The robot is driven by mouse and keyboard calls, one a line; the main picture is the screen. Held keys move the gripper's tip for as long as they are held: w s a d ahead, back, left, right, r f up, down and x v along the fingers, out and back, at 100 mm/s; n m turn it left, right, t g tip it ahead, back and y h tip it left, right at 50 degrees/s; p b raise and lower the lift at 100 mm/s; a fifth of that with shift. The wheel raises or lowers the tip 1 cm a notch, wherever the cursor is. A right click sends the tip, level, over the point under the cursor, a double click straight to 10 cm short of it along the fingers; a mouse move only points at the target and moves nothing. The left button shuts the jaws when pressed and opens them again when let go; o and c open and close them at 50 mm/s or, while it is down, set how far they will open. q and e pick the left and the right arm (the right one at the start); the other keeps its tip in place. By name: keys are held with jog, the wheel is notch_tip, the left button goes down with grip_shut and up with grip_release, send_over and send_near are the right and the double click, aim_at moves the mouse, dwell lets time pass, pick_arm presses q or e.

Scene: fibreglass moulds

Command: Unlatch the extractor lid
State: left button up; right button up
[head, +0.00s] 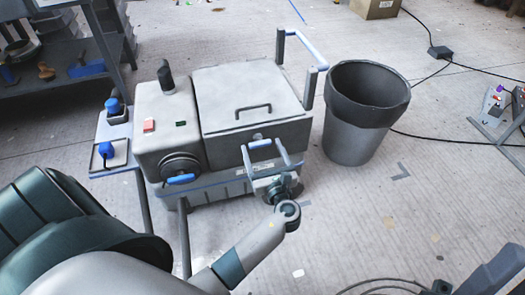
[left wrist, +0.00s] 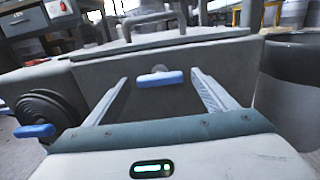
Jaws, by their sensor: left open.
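The extractor (head: 168,118) is a grey box-shaped machine with a flat closed lid (head: 235,85) that carries a dark bar handle (head: 253,107). The latch (left wrist: 160,78) is a short, horizontal blue handle on the front face just below the lid edge. My left gripper (head: 261,146) is at the front of the extractor, open, with its fingers pointing at that face. In the left wrist view the fingers (left wrist: 158,76) lie on either side of the latch, with clear gaps and no visible contact. My right gripper is not in view.
A blue-handled round dial (head: 180,168) is left of the latch. A grey bin (head: 355,130) stands close on the right, beside a blue-topped push bar (head: 302,50). A side shelf (head: 112,130) holds blue-topped items. Cables cross the floor at right.

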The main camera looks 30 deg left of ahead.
pick_arm(q)
jog(key=shift+w+a, duration=0.1)
jog(key=c, duration=1.1)
jog(key=shift+o, duration=0.2)
